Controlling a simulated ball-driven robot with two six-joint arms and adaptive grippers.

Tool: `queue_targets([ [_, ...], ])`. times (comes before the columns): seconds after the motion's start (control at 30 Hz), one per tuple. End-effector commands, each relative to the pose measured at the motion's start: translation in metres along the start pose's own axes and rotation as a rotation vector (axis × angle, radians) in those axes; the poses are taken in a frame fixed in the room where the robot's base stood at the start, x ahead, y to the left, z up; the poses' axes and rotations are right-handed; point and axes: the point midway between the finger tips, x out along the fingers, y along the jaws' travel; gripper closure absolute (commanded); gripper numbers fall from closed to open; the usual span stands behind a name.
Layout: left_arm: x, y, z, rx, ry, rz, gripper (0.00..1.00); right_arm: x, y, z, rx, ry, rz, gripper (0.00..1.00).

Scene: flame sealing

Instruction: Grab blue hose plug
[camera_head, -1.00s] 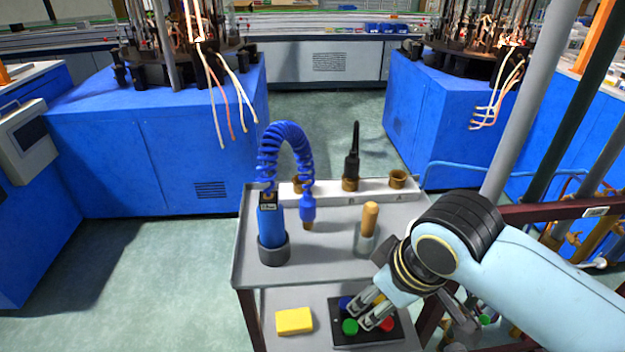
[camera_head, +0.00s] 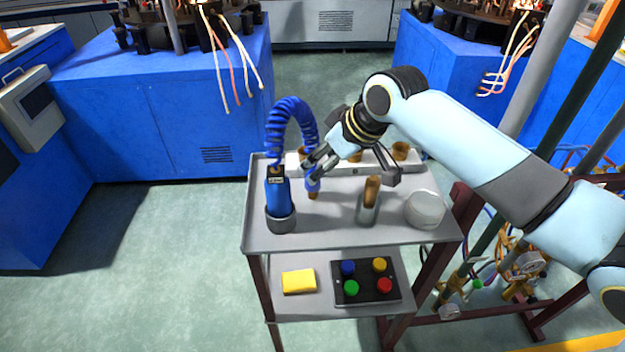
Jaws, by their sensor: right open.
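The blue hose plug (camera_head: 313,186) hangs at the right end of the coiled blue hose (camera_head: 292,112), its brass tip pointing down over the trolley top. The hose's other end joins a blue cylinder (camera_head: 279,195) standing in a grey cup. My right gripper (camera_head: 315,171) reaches in from the right with its fingers open beside the upper part of the plug. The fingers partly cover the plug, and I cannot tell whether they touch it. My left gripper is not in view.
The grey trolley (camera_head: 330,236) also bears a wooden-handled tool (camera_head: 371,196) in a cup, a white round container (camera_head: 424,210) and a white rack (camera_head: 340,168) with brass holders. A button box (camera_head: 366,290) and yellow block (camera_head: 298,281) lie on the lower shelf. Pipes stand at right.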

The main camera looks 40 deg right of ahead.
Motion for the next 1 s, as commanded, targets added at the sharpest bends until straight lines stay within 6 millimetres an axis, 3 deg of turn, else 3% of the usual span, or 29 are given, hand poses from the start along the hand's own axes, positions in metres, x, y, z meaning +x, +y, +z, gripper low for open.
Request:
queue_targets([
  [0.4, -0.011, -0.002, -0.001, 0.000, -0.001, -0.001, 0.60, 0.050, -0.004, 0.004, 0.001, -0.002, 0.000, 0.41],
  [0.67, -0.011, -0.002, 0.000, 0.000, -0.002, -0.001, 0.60, 0.053, -0.004, 0.004, -0.002, -0.001, 0.001, 0.41],
  [1.0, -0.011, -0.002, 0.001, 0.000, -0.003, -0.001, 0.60, 0.052, -0.004, 0.004, -0.001, -0.001, 0.001, 0.85],
])
